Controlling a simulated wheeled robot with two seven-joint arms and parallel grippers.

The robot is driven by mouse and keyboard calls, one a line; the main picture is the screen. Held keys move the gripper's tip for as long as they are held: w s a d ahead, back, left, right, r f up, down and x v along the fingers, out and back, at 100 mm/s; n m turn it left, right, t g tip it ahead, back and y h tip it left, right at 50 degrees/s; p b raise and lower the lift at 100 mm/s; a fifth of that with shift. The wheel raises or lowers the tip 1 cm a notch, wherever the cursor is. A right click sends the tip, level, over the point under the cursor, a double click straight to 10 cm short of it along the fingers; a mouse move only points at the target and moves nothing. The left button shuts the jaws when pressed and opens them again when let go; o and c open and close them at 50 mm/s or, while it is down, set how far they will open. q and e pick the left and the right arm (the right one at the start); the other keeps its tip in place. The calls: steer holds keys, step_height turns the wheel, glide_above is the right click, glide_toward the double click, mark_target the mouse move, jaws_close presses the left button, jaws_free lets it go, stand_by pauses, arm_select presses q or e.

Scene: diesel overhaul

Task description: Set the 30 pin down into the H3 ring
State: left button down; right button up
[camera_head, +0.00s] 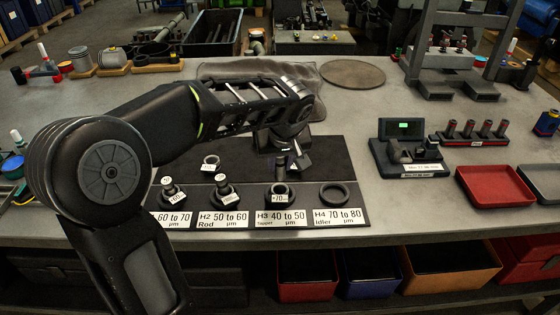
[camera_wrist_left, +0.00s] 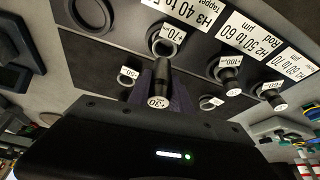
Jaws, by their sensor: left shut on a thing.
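The 30 pin (camera_wrist_left: 162,75), a dark cylinder with a white "30" tag, is gripped in my left gripper (camera_wrist_left: 161,95). In the head view my left gripper (camera_head: 287,158) hangs over the H3 station with the pin (camera_head: 281,168) pointing down. The H3 ring (camera_head: 271,197) is dark, carries a "+70" tag and lies on the black board behind the "H3 40 to 50" label. It also shows in the wrist view (camera_wrist_left: 152,44), just beyond the pin's end. I cannot tell whether the pin's lower end touches the ring. My right gripper is out of view.
The H2 ring (camera_head: 214,201) and the H1 ring (camera_head: 163,201) each have a tagged pin standing in them. The H4 ring (camera_head: 347,192) is empty. A loose tagged ring (camera_head: 210,159) lies behind H2. A gauge stand (camera_head: 385,160) and a red tray (camera_head: 490,196) are to the right.

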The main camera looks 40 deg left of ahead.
mark_target(280, 179)
arm_select(q)
steer(key=shift+f+b, duration=0.9)
steer(key=shift+f, duration=0.85)
step_height(280, 179, down, 3)
steer(key=b, duration=0.3)
steer(key=shift+r, duration=0.15)
steer(key=shift+s, duration=0.1)
steer(key=shift+s+d+f+b, duration=0.1)
steer(key=shift+s+f+b, duration=0.05)
steer(key=shift+f+b, duration=0.2)
steer(key=shift+s+f+b, duration=0.1)
steer(key=shift+f+b, duration=0.15)
steer(key=shift+b, duration=0.1)
steer(key=c, duration=1.2)
jaws_free()
steer(key=shift+o, duration=0.5)
steer(key=shift+r, duration=0.45)
steer(key=v, duration=0.8)
steer(key=shift+w+r, duration=0.25)
steer(key=shift+w, duration=0.1)
